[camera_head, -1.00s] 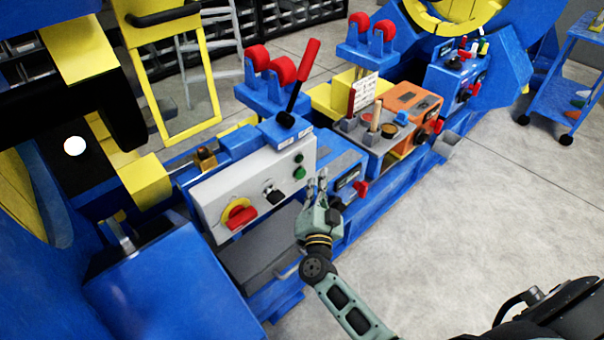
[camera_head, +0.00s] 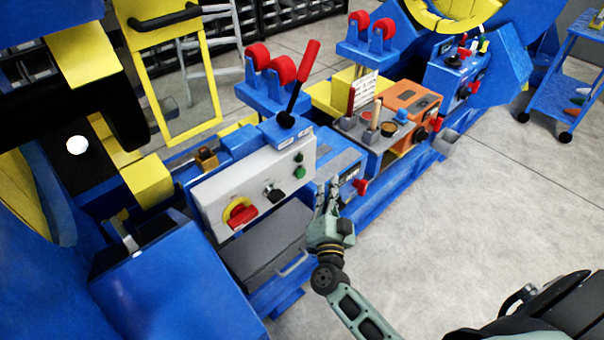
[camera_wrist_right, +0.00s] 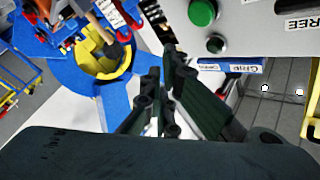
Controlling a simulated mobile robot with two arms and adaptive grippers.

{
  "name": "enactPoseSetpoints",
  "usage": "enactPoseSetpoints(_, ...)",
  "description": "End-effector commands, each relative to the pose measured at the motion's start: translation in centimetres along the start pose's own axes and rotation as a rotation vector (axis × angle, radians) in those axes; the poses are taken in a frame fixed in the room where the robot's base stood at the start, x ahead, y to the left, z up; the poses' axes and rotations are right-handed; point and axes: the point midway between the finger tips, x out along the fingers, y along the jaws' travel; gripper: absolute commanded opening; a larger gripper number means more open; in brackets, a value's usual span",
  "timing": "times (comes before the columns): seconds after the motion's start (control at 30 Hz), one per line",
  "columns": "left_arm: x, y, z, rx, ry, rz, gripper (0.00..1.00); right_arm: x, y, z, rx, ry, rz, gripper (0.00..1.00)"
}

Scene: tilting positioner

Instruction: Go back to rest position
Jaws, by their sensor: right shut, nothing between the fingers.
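My right gripper (camera_head: 327,200) is in the lower middle of the head view, in front of the right end of the grey control panel (camera_head: 225,190). Its fingers are shut with nothing between them and point up, away from my base. In the right wrist view the dark fingers (camera_wrist_right: 163,95) stand close together, and the panel with a green button (camera_wrist_right: 203,12) is near them. I cannot tell the exact gap to the panel. My left gripper is not in view.
The panel carries a red and yellow switch (camera_head: 240,212). A red-handled lever (camera_head: 300,85) stands behind it. An orange box (camera_head: 413,101) and red rollers (camera_head: 270,62) sit along the blue machine. A blue cart (camera_head: 572,75) is at upper right.

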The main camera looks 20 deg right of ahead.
Motion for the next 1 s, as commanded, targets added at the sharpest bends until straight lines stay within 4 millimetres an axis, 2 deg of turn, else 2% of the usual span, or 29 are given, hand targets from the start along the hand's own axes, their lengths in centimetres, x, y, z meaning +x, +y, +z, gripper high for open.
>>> enactPoseSetpoints(0.27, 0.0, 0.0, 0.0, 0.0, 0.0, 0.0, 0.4, -0.2, 0.1, 0.5, -0.009, -0.012, -0.004, 0.0)
enactPoseSetpoints(0.37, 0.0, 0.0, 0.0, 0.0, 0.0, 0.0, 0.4, -1.2, 0.9, 3.0, -0.059, -0.08, -0.026, 0.0)
enactPoseSetpoints(0.47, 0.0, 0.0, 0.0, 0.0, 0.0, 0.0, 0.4, -3.7, 2.6, 7.8, -0.153, -0.218, -0.067, 0.0)
enactPoseSetpoints(0.57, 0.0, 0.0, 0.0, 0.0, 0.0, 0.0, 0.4, -7.6, 5.4, 13.4, -0.265, -0.399, -0.108, 0.0)
enactPoseSetpoints(0.6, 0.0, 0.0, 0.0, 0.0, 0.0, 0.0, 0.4, -9.5, 6.7, 15.5, -0.307, -0.475, -0.12, 0.0)
enactPoseSetpoints(0.7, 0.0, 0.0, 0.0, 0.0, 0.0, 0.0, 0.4, -14.6, 10.4, 20.1, -0.406, -0.661, -0.14, 0.0)
enactPoseSetpoints(0.83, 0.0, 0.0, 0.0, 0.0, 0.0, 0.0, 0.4, -22.0, 15.7, 24.4, -0.524, -0.897, -0.146, 0.0)
enactPoseSetpoints(0.9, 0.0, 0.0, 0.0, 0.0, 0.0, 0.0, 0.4, -26.2, 18.6, 25.9, -0.586, -1.021, -0.143, 0.0)
enactPoseSetpoints(0.97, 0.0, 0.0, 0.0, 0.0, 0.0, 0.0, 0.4, -30.0, 21.3, 26.7, -0.638, -1.127, -0.137, 0.0)
enactPoseSetpoints(1.0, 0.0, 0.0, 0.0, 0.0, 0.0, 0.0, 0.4, -32.5, 23.0, 27.1, -0.671, -1.196, -0.13, 0.0)
